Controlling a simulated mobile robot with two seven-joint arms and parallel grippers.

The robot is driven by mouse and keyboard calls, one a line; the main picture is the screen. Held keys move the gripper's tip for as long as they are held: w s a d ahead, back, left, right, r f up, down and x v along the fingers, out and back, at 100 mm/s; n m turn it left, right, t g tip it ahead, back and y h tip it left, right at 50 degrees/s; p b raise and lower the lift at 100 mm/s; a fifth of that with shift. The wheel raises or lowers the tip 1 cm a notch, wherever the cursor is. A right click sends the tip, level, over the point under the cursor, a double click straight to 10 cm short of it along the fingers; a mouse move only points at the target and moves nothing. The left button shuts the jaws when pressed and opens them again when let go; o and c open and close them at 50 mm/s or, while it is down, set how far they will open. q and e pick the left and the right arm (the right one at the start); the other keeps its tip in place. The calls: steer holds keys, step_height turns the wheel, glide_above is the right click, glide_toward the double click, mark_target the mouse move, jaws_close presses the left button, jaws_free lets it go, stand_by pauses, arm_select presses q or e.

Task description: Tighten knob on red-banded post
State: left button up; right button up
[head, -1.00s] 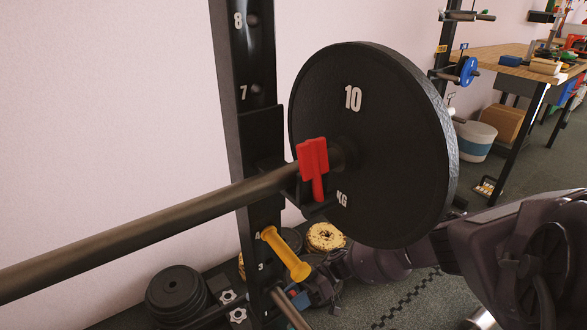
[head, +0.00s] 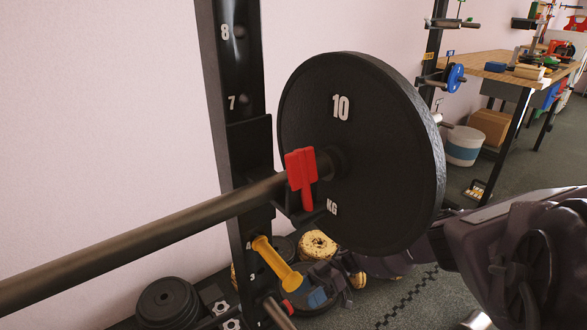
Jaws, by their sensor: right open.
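The black rack upright (head: 233,115) with white hole numbers stands left of centre. A yellow-handled pin (head: 276,262) sticks out of it low down. A small red part (head: 288,309) shows low beside the upright, by a metal bar end; I cannot tell whether it is the red band. Pale star-shaped knobs (head: 222,307) show at the lower left. My right gripper (head: 310,293) is open near the floor, right of the yellow pin, its arm passing behind the big plate. A blue patch shows at its jaws. Contact with any knob cannot be seen. My left gripper is out of view.
A barbell (head: 150,241) with a black 10 KG plate (head: 375,140) and red clip (head: 300,171) crosses the front. Black plates (head: 168,303) and a yellow speckled plate (head: 318,245) lie low behind. A workbench (head: 470,60) and bucket (head: 464,146) stand at the right.

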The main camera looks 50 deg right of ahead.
steer(key=shift+v, duration=2.2)
